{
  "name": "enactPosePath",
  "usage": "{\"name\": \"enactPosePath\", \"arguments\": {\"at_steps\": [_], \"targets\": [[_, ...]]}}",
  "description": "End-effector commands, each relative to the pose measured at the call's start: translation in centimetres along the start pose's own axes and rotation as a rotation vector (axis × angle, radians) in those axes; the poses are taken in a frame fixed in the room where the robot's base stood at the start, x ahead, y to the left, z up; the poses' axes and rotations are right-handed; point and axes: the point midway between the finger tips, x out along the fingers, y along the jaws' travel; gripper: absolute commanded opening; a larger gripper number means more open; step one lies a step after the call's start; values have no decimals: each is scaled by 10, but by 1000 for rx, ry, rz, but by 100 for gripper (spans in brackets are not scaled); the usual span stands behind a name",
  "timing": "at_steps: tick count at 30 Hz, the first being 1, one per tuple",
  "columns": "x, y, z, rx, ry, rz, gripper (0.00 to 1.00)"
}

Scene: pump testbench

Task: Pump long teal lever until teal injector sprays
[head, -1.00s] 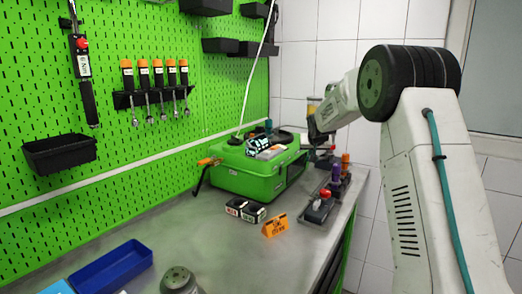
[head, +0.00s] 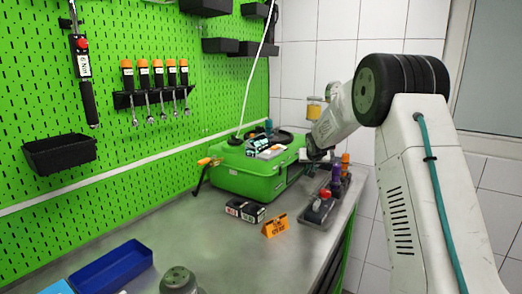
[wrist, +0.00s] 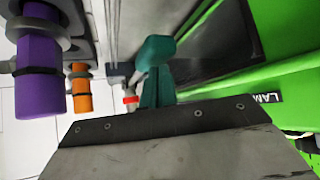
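A teal rounded handle (wrist: 154,52) shows in the wrist view, just beyond my gripper. A narrower teal part (wrist: 150,92) sits below it, beside a small red ring; I cannot tell which is lever or injector. In the head view my gripper (head: 316,152) is low at the right end of the green machine (head: 250,176), and its fingertips are hard to make out. A broad grey plate with a dark screwed edge, apparently part of my gripper (wrist: 170,125), fills the bottom of the wrist view. Whether it is open or touching the teal handle cannot be seen. No spray is visible.
Purple (wrist: 38,78) and orange (wrist: 80,88) cylinders stand left in the wrist view. In the head view, black boxes (head: 245,210), an orange sign (head: 274,225) and a blue tray (head: 110,268) lie on the bench. The bench middle is clear.

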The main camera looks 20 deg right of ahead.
Motion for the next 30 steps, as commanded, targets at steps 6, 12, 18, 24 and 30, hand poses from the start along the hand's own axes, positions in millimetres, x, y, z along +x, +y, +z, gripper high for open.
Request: {"name": "enactPosePath", "arguments": {"at_steps": [6,12,18,24,30], "targets": [[5,0,7,0,-1,0,0],[2,0,2,0,0,1,0],[-10,2,-14,0,1,1,0],[-22,3,-30,2,1,0,0],[-31,4,-42,1,0,0,0]]}}
